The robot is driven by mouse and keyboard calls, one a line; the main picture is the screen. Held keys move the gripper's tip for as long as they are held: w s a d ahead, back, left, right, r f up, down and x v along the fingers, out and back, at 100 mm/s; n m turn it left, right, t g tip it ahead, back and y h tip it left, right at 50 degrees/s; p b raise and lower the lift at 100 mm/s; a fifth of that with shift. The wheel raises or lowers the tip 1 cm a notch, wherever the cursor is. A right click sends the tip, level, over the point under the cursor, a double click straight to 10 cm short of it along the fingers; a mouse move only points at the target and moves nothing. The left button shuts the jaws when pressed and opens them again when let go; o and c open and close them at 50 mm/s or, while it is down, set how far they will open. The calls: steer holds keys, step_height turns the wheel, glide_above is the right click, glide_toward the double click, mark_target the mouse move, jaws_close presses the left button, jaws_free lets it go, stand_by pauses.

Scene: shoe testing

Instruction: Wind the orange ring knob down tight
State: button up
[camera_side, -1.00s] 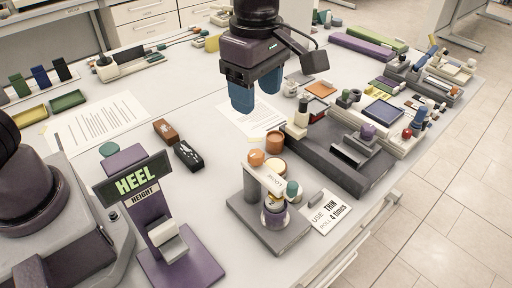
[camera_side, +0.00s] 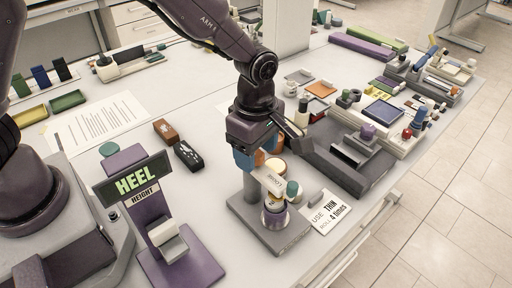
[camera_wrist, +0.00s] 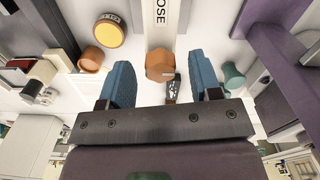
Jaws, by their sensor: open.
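The orange ring knob (camera_wrist: 160,66) sits at one end of the pale arm (camera_wrist: 160,15) marked "LOOSE", on top of a dark grey stand (camera_side: 249,232). My gripper (camera_wrist: 159,76) is open, pointing down, with its two blue fingers on either side of the knob. In the wrist view a gap shows between each finger and the knob. In the side view my gripper (camera_side: 256,158) stands over the knob end of the arm and hides most of the knob. A teal knob (camera_side: 292,189) stands at the arm's other end.
The purple heel height stand (camera_side: 182,251) is to the left. A large grey fixture (camera_side: 345,165) is close behind on the right. A card (camera_side: 330,211) reading "USE THIN" lies beside the stand. Two small blocks (camera_side: 188,154) lie at left, with bare table around them.

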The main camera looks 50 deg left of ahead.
steer(key=c, duration=0.9)
steer(key=shift+c, duration=0.2)
